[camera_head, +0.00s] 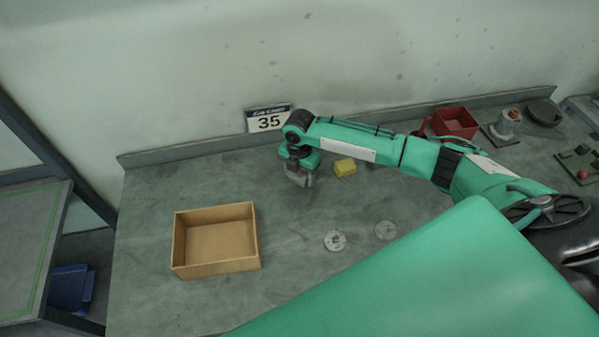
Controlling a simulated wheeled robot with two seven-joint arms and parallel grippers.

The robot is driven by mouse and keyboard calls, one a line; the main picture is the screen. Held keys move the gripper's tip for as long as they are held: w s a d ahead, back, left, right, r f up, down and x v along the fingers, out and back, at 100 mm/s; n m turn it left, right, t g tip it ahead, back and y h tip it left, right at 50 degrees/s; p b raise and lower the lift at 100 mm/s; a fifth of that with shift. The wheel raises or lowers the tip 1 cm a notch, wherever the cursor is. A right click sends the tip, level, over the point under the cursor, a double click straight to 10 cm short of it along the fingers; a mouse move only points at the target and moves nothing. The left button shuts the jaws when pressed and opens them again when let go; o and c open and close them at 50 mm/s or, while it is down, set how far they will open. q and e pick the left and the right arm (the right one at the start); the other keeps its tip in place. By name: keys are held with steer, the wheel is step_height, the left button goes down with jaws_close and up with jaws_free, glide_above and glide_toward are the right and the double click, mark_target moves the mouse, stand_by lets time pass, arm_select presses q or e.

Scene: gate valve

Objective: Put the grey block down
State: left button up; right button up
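My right gripper (300,181) points down over the middle of the grey workbench, just left of a yellow block (345,167). A small light grey shape between its fingers looks like the grey block (298,178), so the gripper appears shut on it. The block is small and partly covered by the fingers. I cannot tell whether its underside touches the bench. My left gripper is not in view.
An open tan box (216,267) stands on the bench at left. Two pale round discs (335,241) (386,230) lie in front of the gripper. A red bin (454,123) and a valve-like part (506,125) stand at back right. A sign reading 35 (268,119) is behind.

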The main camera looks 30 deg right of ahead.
mark_target(299, 173)
steer(key=o, duration=0.3)
steer(key=shift+r, duration=0.15)
steer(key=shift+w+r, duration=0.1)
steer(key=shift+r, duration=0.25)
step_height(299, 173, up, 11)
steer(key=b, duration=0.3)
steer(key=shift+r, duration=0.15)
